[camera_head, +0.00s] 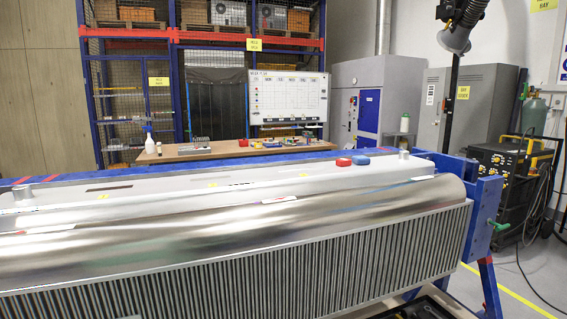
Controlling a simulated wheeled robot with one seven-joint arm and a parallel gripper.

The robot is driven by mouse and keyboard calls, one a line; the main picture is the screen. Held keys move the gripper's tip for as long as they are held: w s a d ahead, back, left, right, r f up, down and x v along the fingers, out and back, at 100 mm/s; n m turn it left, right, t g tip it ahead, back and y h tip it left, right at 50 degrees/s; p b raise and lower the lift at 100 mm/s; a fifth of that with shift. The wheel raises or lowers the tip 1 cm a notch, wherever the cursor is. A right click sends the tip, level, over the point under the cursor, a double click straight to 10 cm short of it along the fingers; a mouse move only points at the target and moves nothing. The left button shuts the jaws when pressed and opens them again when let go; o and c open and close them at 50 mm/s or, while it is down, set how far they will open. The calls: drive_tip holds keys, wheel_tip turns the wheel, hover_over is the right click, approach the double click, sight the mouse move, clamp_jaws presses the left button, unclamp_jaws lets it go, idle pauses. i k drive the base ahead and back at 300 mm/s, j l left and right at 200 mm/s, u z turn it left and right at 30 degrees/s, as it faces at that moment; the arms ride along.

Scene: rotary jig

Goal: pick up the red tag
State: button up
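Another small red item (243,142) lies on the wooden workbench behind. My gripper is not in view.
A shiny metal cylinder (240,225) and a ribbed panel (260,275) lie in front of the housing. A blue jig frame (485,210) with a green handle (497,226) stands at the right. The workbench (215,154) behind holds a spray bottle (149,140). Open floor (520,275) shows at right.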

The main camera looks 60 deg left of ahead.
sight(341, 162)
drive_tip(key=u, duration=1.5)
